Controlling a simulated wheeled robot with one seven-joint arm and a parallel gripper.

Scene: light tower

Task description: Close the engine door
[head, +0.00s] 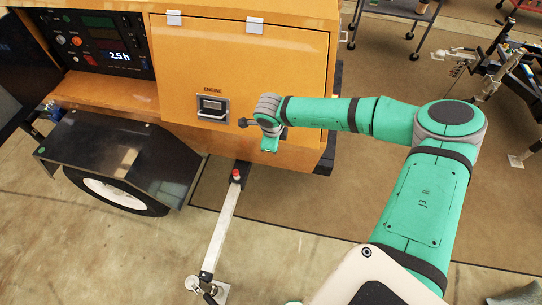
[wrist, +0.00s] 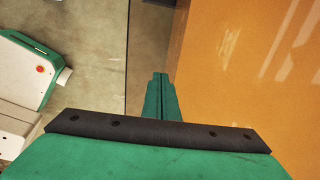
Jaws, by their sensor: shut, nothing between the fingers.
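The engine door (head: 240,65) is the large orange panel on the light tower, with two pale hinges along its top edge. It appears flush or nearly flush with the body; I cannot tell whether it is fully latched. Its dark latch handle (head: 212,107) sits low on the panel under the word ENGINE. My gripper (head: 270,146) is at the door's lower right part, pointing down. In the wrist view its green fingers (wrist: 160,78) are together and empty, beside an orange surface (wrist: 245,75). I cannot tell whether they touch it.
A control panel (head: 105,45) reading 2.5 h is at the upper left, above a black fender and wheel (head: 125,195). An outrigger bar (head: 222,225) extends forward over the floor. A cart (head: 400,10) stands at the top right. Floor right of the tower is partly clear.

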